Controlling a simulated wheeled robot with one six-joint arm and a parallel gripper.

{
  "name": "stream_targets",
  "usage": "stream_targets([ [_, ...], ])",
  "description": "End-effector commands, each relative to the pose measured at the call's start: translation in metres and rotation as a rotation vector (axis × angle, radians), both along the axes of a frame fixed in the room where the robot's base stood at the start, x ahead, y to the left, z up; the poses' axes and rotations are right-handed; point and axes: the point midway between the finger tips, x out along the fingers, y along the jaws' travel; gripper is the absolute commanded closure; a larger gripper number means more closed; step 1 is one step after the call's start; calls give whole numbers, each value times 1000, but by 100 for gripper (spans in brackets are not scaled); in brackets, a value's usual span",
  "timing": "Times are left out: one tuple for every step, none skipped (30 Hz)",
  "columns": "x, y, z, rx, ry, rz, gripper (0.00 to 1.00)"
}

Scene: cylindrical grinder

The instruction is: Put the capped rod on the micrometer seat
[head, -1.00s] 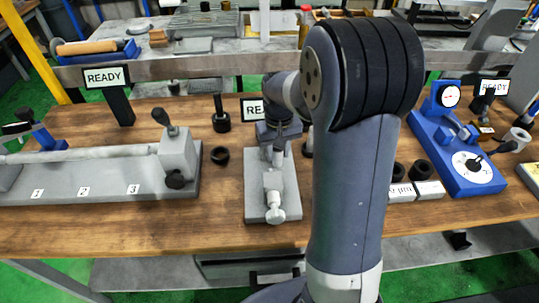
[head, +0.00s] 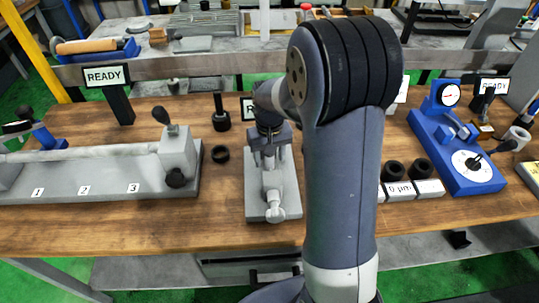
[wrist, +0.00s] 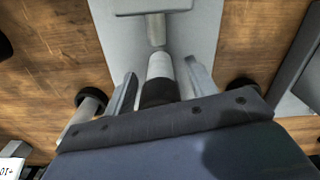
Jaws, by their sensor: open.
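The micrometer seat (head: 286,199) is a grey block with a pale round-ended spindle, in the middle of the bench. My gripper (head: 269,158) is over its rear part, pointing down. In the wrist view, my gripper (wrist: 162,92) is open, with one finger on each side of a pale rod with a black end, seemingly the capped rod (wrist: 160,68). The black end is nearest my gripper and partly hidden by it. The rod lines up with the grey seat (wrist: 205,30). I cannot tell whether it touches the seat.
A black upright post (head: 221,115) and a black ring (head: 220,154) stand left of the seat. A grey bench fixture (head: 95,178) is farther left. Black rings on white labelled blocks (head: 428,187) and a blue dial gauge (head: 455,150) are to the right.

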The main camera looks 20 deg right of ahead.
Motion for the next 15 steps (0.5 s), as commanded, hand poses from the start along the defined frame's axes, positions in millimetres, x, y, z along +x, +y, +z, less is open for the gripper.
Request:
stream_targets([
  [0, 0, 0, 0, 0, 0, 46],
  [0, 0, 0, 0, 0, 0, 46],
  [0, 0, 1, 0, 0, 0, 46],
  [0, 0, 3, 0, -1, 0, 46],
  [0, 0, 5, 0, -1, 0, 46],
  [1, 0, 8, 0, -3, 0, 46],
  [1, 0, 11, 0, -3, 0, 46],
  [1, 0, 16, 0, -4, 0, 46],
  [1, 0, 23, 0, -5, 0, 46],
  [1, 0, 29, 0, -5, 0, 46],
  [1, 0, 36, 0, -7, 0, 46],
  [1, 0, 45, 0, -7, 0, 46],
  [1, 0, 51, 0, -6, 0, 46],
  [1, 0, 59, 0, -7, 0, 46],
  [1, 0, 67, 0, -7, 0, 46],
])
